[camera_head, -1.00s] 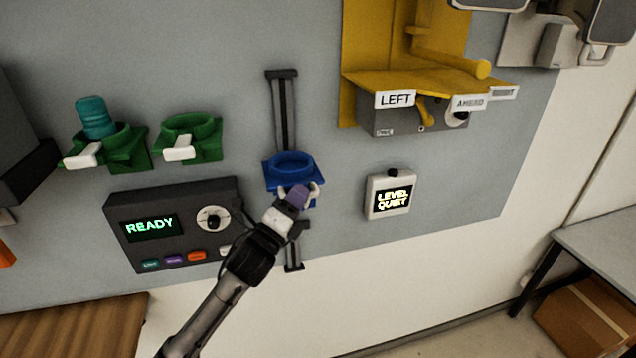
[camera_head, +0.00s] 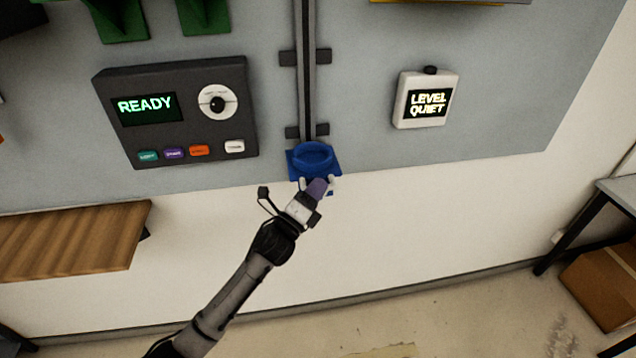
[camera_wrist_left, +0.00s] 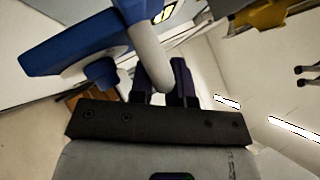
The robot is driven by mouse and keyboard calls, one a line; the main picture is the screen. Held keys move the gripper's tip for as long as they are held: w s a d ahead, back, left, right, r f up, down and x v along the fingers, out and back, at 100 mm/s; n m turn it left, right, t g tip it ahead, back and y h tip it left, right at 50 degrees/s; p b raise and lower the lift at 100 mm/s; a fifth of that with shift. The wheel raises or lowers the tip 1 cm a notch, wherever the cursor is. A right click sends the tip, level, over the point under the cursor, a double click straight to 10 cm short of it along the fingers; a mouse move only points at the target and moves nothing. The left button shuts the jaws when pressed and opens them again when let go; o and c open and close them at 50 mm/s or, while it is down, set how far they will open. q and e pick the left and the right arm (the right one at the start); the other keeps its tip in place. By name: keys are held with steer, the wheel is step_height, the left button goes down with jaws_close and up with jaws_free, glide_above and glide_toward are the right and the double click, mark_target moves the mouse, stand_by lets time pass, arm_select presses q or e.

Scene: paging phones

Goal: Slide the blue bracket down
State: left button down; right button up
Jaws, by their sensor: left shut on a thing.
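The blue bracket (camera_head: 313,157), a ring-shaped holder on a plate, sits at the low end of a dark vertical rail (camera_head: 307,95), near the wall panel's bottom edge. My left gripper (camera_head: 318,186) is just below and in front of the ring, with purple fingers shut on the bracket's pale handle. In the left wrist view the bracket (camera_wrist_left: 75,45) fills the upper left, and its light grey handle (camera_wrist_left: 147,45) runs between my left fingers (camera_wrist_left: 165,82). The rail's lower tip is hidden behind the bracket. My right gripper is not in view.
A dark box with a READY screen (camera_head: 147,108) is left of the rail. A white LEVEL QUIET box (camera_head: 426,99) is to its right. Green brackets (camera_head: 203,15) are cut off at the top. A wooden shelf (camera_head: 75,240) juts out lower left. The wall below the bracket is bare.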

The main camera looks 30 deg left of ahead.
arm_select(q)
step_height(320, 180, down, 2)
steer(key=shift+b, duration=0.35)
steer(key=shift+a+f, duration=0.1)
steer(key=shift+f, duration=0.1)
steer(key=c, duration=1.4)
jaws_free()
steer(key=v, duration=1.3)
steer(key=shift+s, duration=0.35)
steer(key=shift+r, duration=0.1)
